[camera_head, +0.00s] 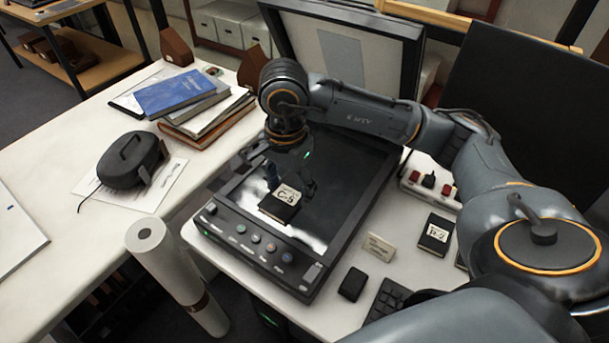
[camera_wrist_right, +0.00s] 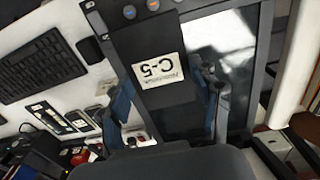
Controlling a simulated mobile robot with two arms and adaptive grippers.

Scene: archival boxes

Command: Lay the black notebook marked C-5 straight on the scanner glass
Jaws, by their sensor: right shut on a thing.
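The black notebook marked C-5 (camera_head: 281,203) is over the near end of the scanner glass (camera_head: 340,195), label up. I cannot tell whether it touches the glass or is held just above it. My right gripper (camera_head: 289,181) reaches down from above and is shut on the notebook. In the right wrist view, its blue-grey fingers (camera_wrist_right: 168,98) lie on either side of the notebook (camera_wrist_right: 158,73), which covers part of the glass. The scanner lid (camera_head: 355,60) stands open at the back. My left gripper is not in view.
Right of the scanner are a second small black notebook (camera_head: 435,235), a small card (camera_head: 379,246), a mouse (camera_head: 352,284) and a keyboard (camera_head: 385,302). A rolled paper tube (camera_head: 170,262) stands at the near left. Stacked books (camera_head: 205,112) and a black device (camera_head: 131,160) lie on the left table.

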